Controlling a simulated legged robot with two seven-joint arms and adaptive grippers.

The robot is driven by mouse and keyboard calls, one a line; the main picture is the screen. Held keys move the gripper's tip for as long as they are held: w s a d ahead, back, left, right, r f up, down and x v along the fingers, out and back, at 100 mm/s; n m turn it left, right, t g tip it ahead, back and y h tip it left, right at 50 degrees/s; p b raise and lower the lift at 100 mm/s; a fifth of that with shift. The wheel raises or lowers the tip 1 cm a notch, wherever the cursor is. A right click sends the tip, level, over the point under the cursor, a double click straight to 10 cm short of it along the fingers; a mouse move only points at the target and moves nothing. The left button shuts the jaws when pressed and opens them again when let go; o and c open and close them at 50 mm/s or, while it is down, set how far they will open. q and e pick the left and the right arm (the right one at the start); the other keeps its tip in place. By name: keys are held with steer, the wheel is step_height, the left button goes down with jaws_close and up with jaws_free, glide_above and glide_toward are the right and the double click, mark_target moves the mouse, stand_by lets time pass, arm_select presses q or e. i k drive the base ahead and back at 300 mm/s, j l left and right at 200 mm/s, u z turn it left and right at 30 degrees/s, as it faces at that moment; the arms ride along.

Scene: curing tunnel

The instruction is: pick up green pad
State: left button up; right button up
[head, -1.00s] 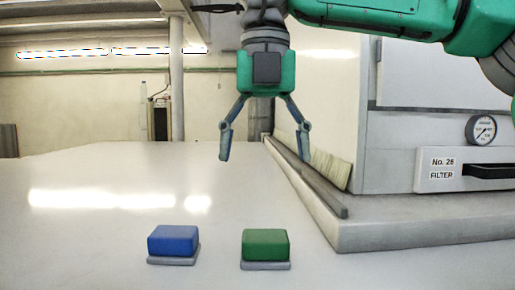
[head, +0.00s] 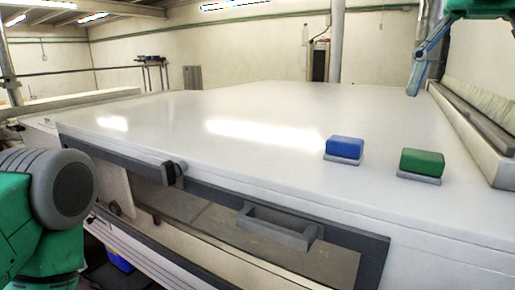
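The green pad (head: 422,162) is a rounded block lying on a thin grey base on the white tabletop, toward the right. The blue pad (head: 345,147) lies on its own grey base to the left of it. My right gripper (head: 428,62) is cut off by the top right corner. One finger shows, splayed outward, and the other is outside the picture. It appears open, above and apart from the green pad. My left gripper is not in view; only a green and grey part of my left arm shows at lower left.
The white tabletop (head: 240,105) is clear left of the pads. A dark-framed front with a grey handle (head: 278,228) sits below its near edge. A raised ledge with bristles (head: 475,115) borders the right side.

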mark_target(427, 166)
steer(key=k+j, duration=1.25)
steer(key=k, duration=0.1)
